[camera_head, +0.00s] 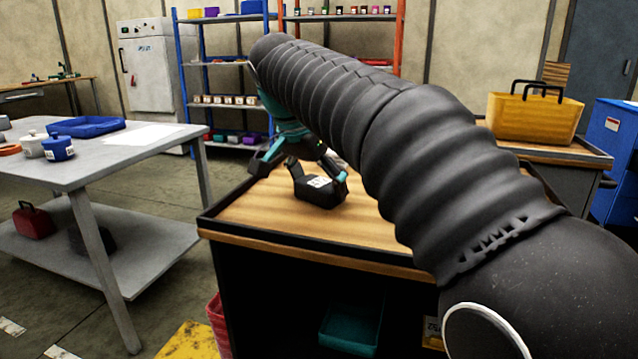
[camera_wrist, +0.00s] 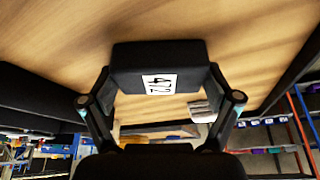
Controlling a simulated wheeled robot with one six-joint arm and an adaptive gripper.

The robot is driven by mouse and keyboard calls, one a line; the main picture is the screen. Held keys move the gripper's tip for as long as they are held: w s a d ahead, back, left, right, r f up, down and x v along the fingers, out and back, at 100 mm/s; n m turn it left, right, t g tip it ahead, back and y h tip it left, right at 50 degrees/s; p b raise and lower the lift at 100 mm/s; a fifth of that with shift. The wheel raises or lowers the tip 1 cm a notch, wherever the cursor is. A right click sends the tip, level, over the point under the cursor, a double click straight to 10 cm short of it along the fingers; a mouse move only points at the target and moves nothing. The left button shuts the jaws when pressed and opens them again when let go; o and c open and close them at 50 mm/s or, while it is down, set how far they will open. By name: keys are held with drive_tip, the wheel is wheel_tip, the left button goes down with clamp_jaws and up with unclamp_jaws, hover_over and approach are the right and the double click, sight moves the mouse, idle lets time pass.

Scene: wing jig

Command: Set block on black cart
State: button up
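The block is black with a white label reading 472 (camera_head: 318,192). It also shows in the wrist view (camera_wrist: 135,78), between the two fingers. My gripper (camera_head: 318,178) comes down from above, with one finger against each side of the block, and it appears shut on it; it shows in the wrist view too (camera_wrist: 160,85). The black cart (camera_head: 265,215) has a wooden top with a raised dark rim. The block is at the wooden top, well inside the rim. I cannot tell whether its underside touches the wood.
A grey table (camera_head: 100,167) with a blue tray (camera_head: 85,127) and pots stands left. A second wood-topped cart with a yellow toolbox (camera_head: 535,117) is at right. Shelves (camera_head: 225,100) stand behind. The cart's wood around the block is clear; my arm hides its right side.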

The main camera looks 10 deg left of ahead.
drive_tip(key=shift+o, duration=0.5)
drive_tip(key=shift+r, duration=0.15)
drive_tip(key=shift+r, duration=0.3)
drive_tip(key=p+v, duration=0.1)
drive_tip(key=v, duration=1)
drive_tip(key=shift+s, duration=0.15)
drive_tip(key=shift+a+r, duration=0.1)
drive_tip(key=shift+r, duration=0.05)
idle(0.7)
